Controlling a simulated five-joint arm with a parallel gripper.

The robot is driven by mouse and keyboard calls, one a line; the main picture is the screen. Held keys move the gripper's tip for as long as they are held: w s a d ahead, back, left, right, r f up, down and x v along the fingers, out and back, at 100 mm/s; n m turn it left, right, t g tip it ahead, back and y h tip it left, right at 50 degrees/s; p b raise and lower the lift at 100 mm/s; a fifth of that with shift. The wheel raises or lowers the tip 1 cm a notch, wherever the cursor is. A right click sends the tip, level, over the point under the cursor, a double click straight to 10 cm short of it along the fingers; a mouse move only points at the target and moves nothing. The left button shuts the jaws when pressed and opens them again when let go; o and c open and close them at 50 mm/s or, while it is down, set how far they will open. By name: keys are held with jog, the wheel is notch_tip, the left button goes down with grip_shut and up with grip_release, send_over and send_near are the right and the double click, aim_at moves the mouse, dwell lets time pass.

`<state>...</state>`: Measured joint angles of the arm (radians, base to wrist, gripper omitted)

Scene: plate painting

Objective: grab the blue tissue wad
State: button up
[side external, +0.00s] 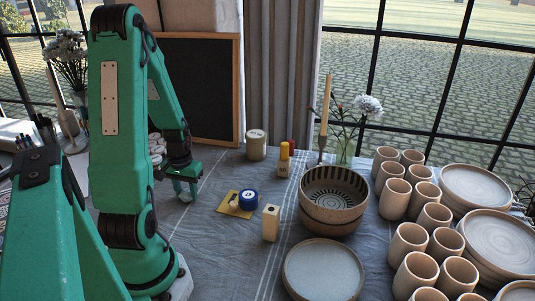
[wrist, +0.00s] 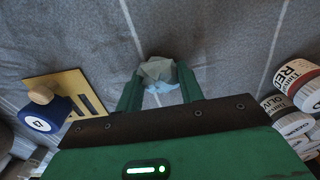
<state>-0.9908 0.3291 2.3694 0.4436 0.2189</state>
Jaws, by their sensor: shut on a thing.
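The crumpled tissue wad (wrist: 157,70) is pale grey with a light blue part on its near side. It sits between the two green fingers of my gripper (wrist: 160,80) in the wrist view. My gripper is shut on it. In the side view my gripper (side external: 187,190) is low over the grey-blue cloth at the left, and the wad cannot be made out there. Whether the wad still touches the cloth is not clear.
Paint jars (wrist: 297,80) stand at the right of the wrist view. Stacked bowls (side external: 333,217), cups (side external: 408,243) and plates (side external: 476,187) fill the table's right side.

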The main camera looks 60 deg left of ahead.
aim_at(186, 190)
jog(key=shift+r, duration=1.95)
jog(key=w+d+r, duration=0.5)
jog(key=d+r, duration=0.2)
jog(key=d, duration=0.3)
jog(key=shift+d, duration=0.25)
jog(key=shift+w, duration=0.1)
